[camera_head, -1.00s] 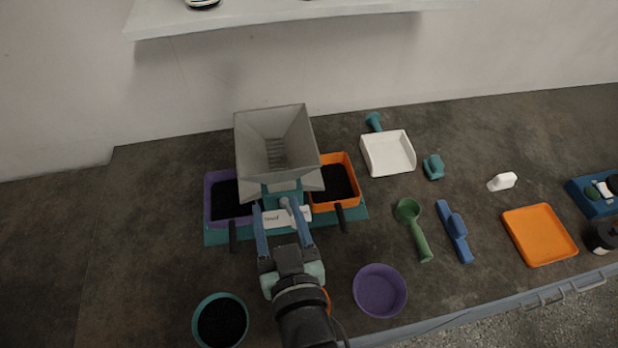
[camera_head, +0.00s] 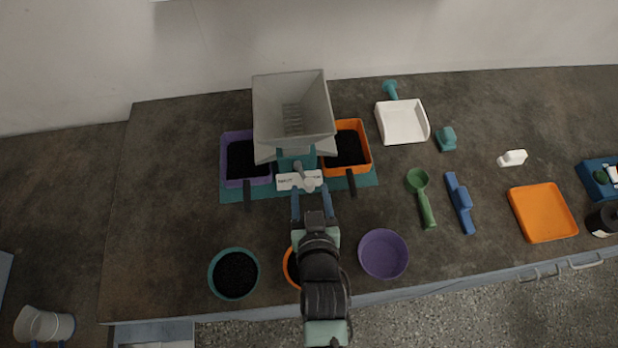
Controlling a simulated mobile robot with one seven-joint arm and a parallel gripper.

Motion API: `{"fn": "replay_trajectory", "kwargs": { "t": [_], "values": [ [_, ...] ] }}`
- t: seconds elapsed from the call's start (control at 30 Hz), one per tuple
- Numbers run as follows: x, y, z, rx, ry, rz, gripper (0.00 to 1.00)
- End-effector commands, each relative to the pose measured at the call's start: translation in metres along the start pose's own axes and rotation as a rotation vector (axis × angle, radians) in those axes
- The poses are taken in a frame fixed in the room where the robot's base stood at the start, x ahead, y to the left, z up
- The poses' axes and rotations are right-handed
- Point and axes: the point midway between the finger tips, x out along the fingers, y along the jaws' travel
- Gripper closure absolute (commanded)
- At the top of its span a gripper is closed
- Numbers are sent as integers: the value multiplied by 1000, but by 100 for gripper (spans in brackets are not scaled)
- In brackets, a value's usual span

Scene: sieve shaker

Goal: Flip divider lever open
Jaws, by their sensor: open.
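The grey hopper of the divider (camera_head: 292,110) stands on a teal base (camera_head: 355,185) at the back of the bench. A small grey lever (camera_head: 304,175) with a rounded end sits on its front, above a white label plate (camera_head: 288,182). A purple bin (camera_head: 233,172) and an orange bin (camera_head: 362,160), both with dark grains, stand left and right under the hopper. My gripper (camera_head: 311,204) is open, in front of the lever, its two blue fingers apart. The fingertips are close to the label plate; I cannot tell if they touch anything.
A teal bowl of dark grains (camera_head: 234,273) stands left of my arm and an empty purple bowl (camera_head: 383,254) right of it. An orange bowl (camera_head: 290,268) is partly hidden behind my arm. A green scoop (camera_head: 421,197) and blue tool (camera_head: 459,203) lie to the right.

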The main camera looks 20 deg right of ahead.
Motion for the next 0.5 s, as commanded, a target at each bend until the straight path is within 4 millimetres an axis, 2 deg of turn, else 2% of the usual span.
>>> {"fn": "replay_trajectory", "kwargs": {
  "t": [0.2,0.5],
  "values": [
    [28,0,-1,1,1,1,41],
    [38,0,0,0,0,0,41]
  ]
}}
